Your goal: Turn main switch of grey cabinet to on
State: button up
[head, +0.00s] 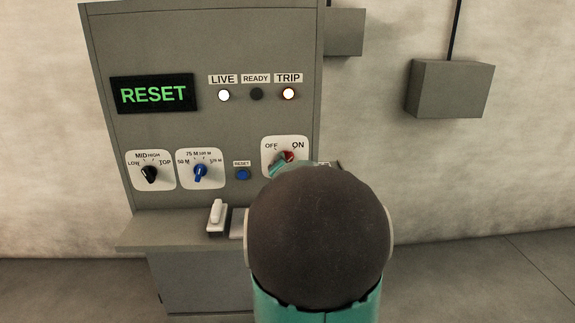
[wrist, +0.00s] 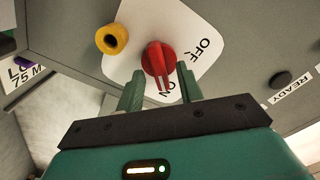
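The grey cabinet (head: 205,60) stands against the wall. Its main switch (head: 289,156) is a red knob on a white plate marked OFF and ON. In the wrist view the red knob (wrist: 158,60) has its handle pointing roughly at the ON label, which it partly covers. My gripper (wrist: 161,74) is open, with one teal finger on either side of the handle and gaps visible on both sides. In the head view my gripper (head: 279,167) is at the switch, and my arm hides the lower part of the plate.
A display (head: 153,94) reads RESET. The LIVE lamp (head: 224,95) and TRIP lamp (head: 288,94) are lit; READY (head: 256,94) is dark. A black dial (head: 149,174), blue dial (head: 200,172) and blue button (head: 242,174) are left of the switch. A yellow ring (wrist: 112,39) is near the knob.

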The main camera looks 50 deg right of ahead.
jog(key=v, duration=1.4)
jog(key=shift+w, duration=0.1)
jog(key=w+a+f+n+y, duration=0.25)
jog(key=a+n+y, duration=0.25)
jog(key=a, duration=0.5)
jog(key=w+a+f+n+y, duration=0.1)
jog(key=w+a+n+y, duration=0.35)
jog(key=a, duration=0.55)
jog(key=s+a+f+n+g+y, duration=0.1)
jog(key=s+a+n+g+y, duration=0.1)
jog(key=a, duration=0.6)
jog(key=s+a+f+n+g+y, duration=0.2)
jog(key=s+a+n+g, duration=0.2)
jog(key=s+a+n, duration=0.3)
jog(key=shift+s+a, duration=1.05)
jog(key=shift+a, duration=0.1)
jog(key=shift+d, duration=0.15)
